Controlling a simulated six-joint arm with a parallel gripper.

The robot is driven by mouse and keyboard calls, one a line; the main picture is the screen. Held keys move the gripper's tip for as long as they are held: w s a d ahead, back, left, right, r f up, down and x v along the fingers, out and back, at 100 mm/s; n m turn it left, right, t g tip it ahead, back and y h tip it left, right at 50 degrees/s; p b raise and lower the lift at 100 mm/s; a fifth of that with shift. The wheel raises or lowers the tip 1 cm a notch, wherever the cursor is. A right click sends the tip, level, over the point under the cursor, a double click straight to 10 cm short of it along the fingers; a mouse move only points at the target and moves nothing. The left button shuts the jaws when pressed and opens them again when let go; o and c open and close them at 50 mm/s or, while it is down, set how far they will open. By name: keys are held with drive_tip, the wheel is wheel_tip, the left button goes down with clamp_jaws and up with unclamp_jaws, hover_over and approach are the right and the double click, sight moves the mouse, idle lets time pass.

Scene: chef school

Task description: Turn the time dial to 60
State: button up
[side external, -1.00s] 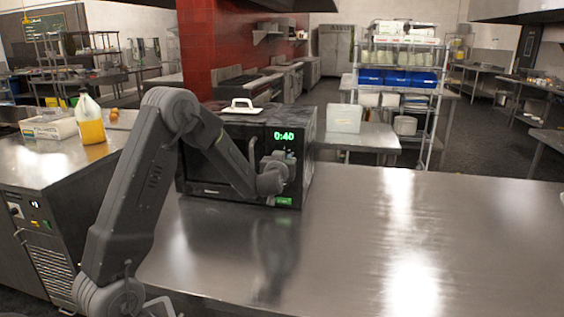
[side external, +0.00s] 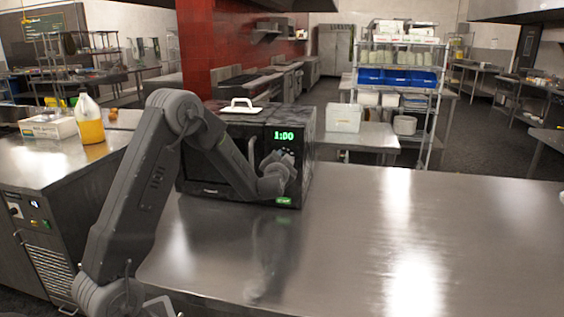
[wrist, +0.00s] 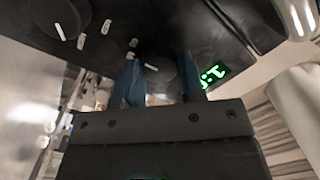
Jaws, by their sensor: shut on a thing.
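A black microwave (side external: 220,192) stands on the steel counter, with its control panel on the right of its front. Its green display (side external: 284,135) reads 1:00, and part of it shows in the wrist view (wrist: 211,76). My gripper (side external: 279,162) is at the panel, below the display. In the wrist view, the blue fingers of my gripper (wrist: 159,78) are shut on a round dark dial (wrist: 160,72), one on each side. In the side view my gripper hides the dial. A second dark knob (wrist: 62,18) with a white mark shows in the wrist view.
A white-handled object (side external: 240,106) lies on top of the microwave. The steel counter (side external: 380,240) to the right and in front is clear. A jug of yellow liquid (side external: 90,122) and a white box (side external: 48,127) stand on the left counter.

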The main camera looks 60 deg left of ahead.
drive_tip(key=shift+m, duration=0.3)
drive_tip(key=o, duration=0.9)
drive_tip(key=shift+o, duration=0.2)
drive_tip(key=v, duration=1.4)
